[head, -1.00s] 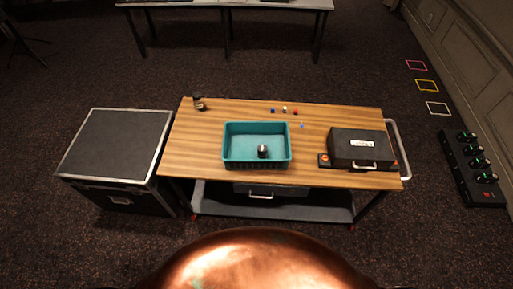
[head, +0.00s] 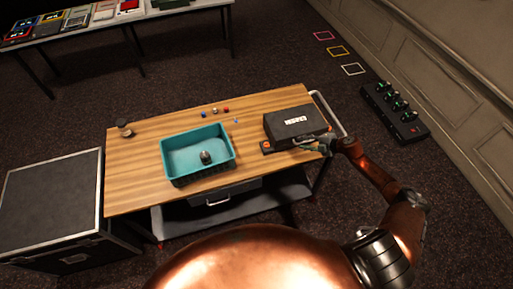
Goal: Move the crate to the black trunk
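The teal crate (head: 184,155) stands on the wooden table top, left of its middle, with a small dark round object (head: 205,157) inside it. The black trunk (head: 50,193) with metal edges stands on the floor against the table's left end, its flat top bare. My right gripper (head: 316,144) is at the front right of a black case, well to the right of the crate. It is small and dark there, and I cannot tell whether its fingers are open or touch the case. My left gripper is not in view.
The black case (head: 294,121) sits on the right of the wooden table (head: 140,165). A small dark jar (head: 124,128) stands at the back left, and several small coloured pieces (head: 215,111) lie behind the crate. A handrail (head: 327,112) is at the table's right end.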

